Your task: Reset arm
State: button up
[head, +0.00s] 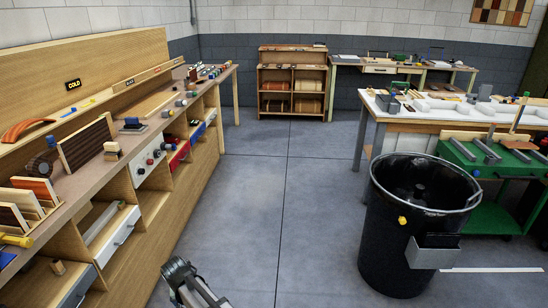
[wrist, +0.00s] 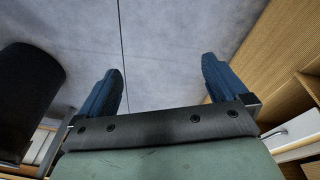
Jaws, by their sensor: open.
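My gripper (wrist: 160,88) shows in the wrist view with its two blue fingers spread wide apart. Nothing is between the fingers, and grey floor lies behind them. In the head view, part of my arm shows at the bottom edge, left of the middle, above the floor between the workbench and the black bin. The fingers cannot be made out in the head view.
A long wooden workbench (head: 150,115) with drawers and many small items runs along the left. A black bin (head: 400,240) stands at the right, before a white-topped table (head: 400,117) and a green cart (head: 490,215). A shelf unit (head: 292,66) stands behind. The middle floor (head: 280,190) is clear.

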jog(key=w+d+f+m+g, duration=0.1)
jog(key=w+d, duration=0.1)
jog(key=d, duration=1.6)
jog(key=w+d+f+m+g, duration=0.1)
jog(key=w+d+m, duration=0.1)
jog(key=d, duration=1.7)
jog(key=s+d, duration=0.4)
jog(key=d, duration=0.9)
jog(key=s+f+g, duration=0.3)
jog(key=s+f, duration=0.7)
jog(key=s, duration=0.5)
jog(key=s+f+g, duration=0.4)
jog(key=s+f, duration=0.7)
jog(key=s, duration=0.4)
jog(key=shift+a+f+m, duration=0.2)
jog(key=shift+a+m, duration=0.1)
